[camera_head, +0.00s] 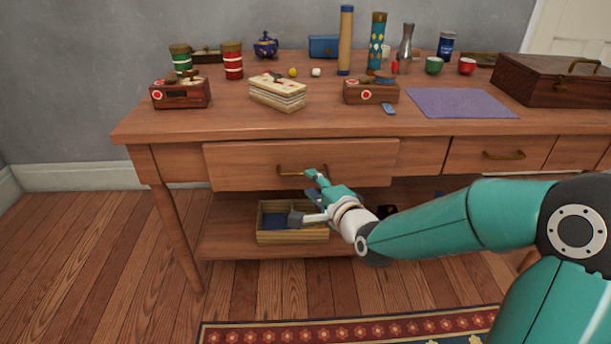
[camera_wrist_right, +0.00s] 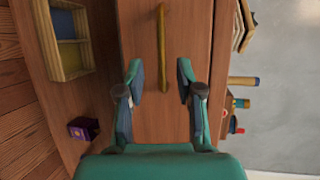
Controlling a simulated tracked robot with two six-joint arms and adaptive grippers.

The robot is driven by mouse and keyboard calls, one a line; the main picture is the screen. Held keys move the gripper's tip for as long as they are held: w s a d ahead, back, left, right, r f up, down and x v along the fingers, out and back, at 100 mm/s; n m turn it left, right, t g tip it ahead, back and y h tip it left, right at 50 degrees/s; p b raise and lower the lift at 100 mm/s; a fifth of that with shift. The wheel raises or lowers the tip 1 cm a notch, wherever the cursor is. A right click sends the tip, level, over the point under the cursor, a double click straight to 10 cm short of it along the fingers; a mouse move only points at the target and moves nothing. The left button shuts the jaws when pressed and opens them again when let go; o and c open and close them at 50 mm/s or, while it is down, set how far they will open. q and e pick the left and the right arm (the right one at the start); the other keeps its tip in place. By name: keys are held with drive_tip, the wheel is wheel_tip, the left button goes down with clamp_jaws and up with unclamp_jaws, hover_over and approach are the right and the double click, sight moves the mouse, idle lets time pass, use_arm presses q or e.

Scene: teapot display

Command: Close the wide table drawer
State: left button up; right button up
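The wide table drawer (camera_head: 240,168) is under the left and middle of the tabletop. Its wooden front stands a little proud of the table frame. Its brass handle (camera_head: 290,173) also shows in the right wrist view (camera_wrist_right: 162,45). My right gripper (camera_head: 304,195) is in front of the drawer, at the handle's right end in the head view. In the right wrist view its two fingers (camera_wrist_right: 161,75) are spread, with nothing held between them. The handle lies ahead, in line with the gap between the fingers. My left gripper is not in view.
A divided wooden tray (camera_head: 265,237) rests on the lower shelf (camera_head: 225,245), below the drawer. A narrower drawer (camera_head: 480,155) is to the right. The tabletop (camera_head: 300,125) holds canisters, boxes, a blue teapot (camera_head: 265,45) and a purple mat (camera_head: 460,103). A patterned rug (camera_head: 270,333) lies in front.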

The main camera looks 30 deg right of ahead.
drive_tip(key=x, duration=0.5)
clamp_jaws()
idle(0.3)
